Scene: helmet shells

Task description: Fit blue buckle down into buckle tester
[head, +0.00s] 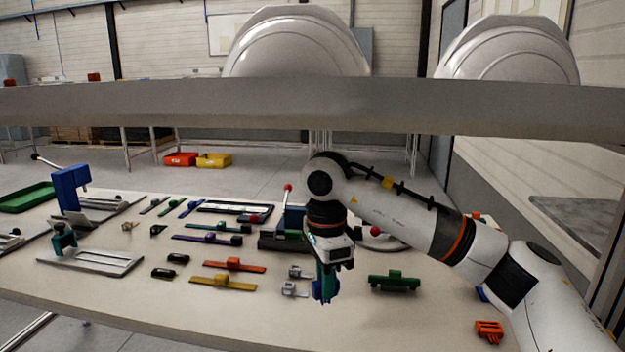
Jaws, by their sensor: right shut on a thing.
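My right gripper (324,284) points down over the front middle of the table. It is shut on a small blue piece, which looks like the blue buckle (321,291); the fingers hide part of it. I cannot tell whether the piece touches the table. Behind the gripper, partly hidden by my right arm, is a dark fixture (278,241) with a blue block and a red-knobbed lever. It may be the buckle tester, but I cannot be sure. My left gripper is not in view.
Grey clips (294,290) lie just left of the gripper, and a green block (394,282) lies to its right. An orange part (488,331) is near the right edge. Several coloured strips and a blue press (70,187) are at left. A shelf (180,104) with white helmet shells crosses above.

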